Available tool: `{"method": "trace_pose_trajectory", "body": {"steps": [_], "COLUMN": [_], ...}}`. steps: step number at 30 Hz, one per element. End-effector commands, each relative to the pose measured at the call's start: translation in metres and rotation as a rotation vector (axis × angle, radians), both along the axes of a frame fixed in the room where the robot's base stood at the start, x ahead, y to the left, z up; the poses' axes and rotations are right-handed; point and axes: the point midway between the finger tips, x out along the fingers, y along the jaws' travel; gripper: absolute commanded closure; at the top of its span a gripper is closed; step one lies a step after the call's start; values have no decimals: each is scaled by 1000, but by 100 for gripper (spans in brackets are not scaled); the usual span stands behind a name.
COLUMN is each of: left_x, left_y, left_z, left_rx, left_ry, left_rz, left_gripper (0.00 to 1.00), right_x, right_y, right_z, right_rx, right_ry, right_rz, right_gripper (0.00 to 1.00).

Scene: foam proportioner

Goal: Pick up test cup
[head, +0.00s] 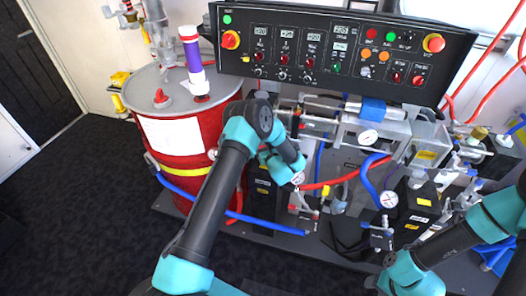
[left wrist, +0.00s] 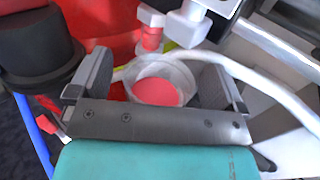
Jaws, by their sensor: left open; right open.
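The test cup, a clear round cup with pink-red inside (left wrist: 158,90), shows in the left wrist view. It sits between the two grey fingers of my left gripper (left wrist: 158,80). The fingers are open, with a gap on each side of the cup. In the head view my left arm reaches over the front of the machine, and its own wrist hides the fingers and the cup. My right gripper (head: 381,236) is low on the right in the head view, open, in front of the hoses and gauges, with nothing seen in it.
A red drum (head: 180,150) stands left of my left arm. A black control panel (head: 345,45) spans the top. Blue hose (head: 215,208), pipes and gauges (head: 368,137) crowd the middle. In the left wrist view a white hose (left wrist: 262,80) curves closely behind the cup.

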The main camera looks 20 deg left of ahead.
Motion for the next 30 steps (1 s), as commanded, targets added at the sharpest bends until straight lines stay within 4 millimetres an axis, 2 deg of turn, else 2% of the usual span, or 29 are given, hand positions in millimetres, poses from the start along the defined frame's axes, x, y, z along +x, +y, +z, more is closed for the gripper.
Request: {"method": "trace_pose_trajectory", "body": {"steps": [16,30], "left_x": [2,2], "left_y": [3,3], "left_z": [0,0], "left_rx": [0,0], "left_ry": [0,0], "left_rz": [-1,0], "left_gripper": [5,50], "right_x": [0,0], "right_y": [0,0], "right_z": [0,0], "right_rx": [0,0], "right_ry": [0,0], "right_rz": [0,0], "right_gripper": [51,51]}}
